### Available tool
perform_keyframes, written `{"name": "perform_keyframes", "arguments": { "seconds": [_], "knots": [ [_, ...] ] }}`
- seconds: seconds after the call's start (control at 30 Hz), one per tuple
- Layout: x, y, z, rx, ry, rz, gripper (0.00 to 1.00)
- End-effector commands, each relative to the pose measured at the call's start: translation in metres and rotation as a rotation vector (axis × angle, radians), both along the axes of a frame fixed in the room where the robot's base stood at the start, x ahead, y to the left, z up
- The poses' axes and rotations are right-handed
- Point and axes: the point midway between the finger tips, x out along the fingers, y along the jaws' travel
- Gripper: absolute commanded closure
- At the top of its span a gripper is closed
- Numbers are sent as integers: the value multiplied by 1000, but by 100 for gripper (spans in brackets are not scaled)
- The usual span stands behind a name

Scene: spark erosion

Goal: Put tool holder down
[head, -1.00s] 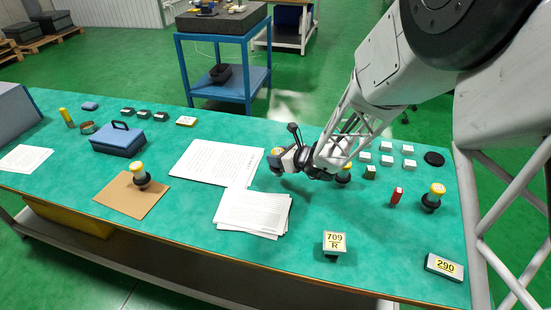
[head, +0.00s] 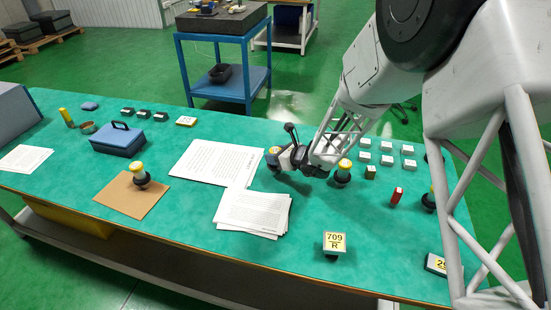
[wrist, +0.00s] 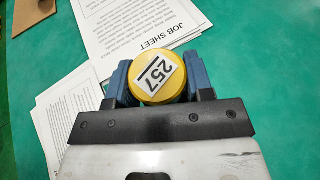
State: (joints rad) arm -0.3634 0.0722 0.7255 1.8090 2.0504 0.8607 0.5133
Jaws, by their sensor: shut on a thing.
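My gripper (wrist: 159,90) is shut on a tool holder (wrist: 157,77) with a round yellow top labelled 257. One blue finger is on each side of it in the wrist view. In the head view the held tool holder (head: 272,154) is at the right edge of the job sheet papers, over or on the green table top (head: 200,258). I cannot tell whether its base touches the table.
Paper sheets (head: 215,162) lie left of my gripper, with another stack (head: 252,212) in front. A 709 R block (head: 334,244), a red item (head: 396,195) and several small white-topped blocks (head: 388,160) are to the right. Green table is clear between the papers and the 709 R block.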

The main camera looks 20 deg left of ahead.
Motion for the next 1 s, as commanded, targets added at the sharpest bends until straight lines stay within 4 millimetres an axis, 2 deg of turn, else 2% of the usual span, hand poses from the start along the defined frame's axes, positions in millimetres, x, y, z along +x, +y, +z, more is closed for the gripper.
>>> {"name": "perform_keyframes", "arguments": {
  "seconds": [0.2, 0.63, 0.67, 0.7, 0.8, 1.0],
  "knots": [
    [1, 0, -15, 0, -2, -1, 90],
    [0, 0, -19, 0, 0, -1, 90],
    [0, 0, -19, 0, 0, 0, 49],
    [0, 0, -19, 0, 0, 0, 43],
    [0, 0, -19, 0, 0, 0, 28],
    [0, 0, -19, 0, 0, 0, 27]
  ]
}}
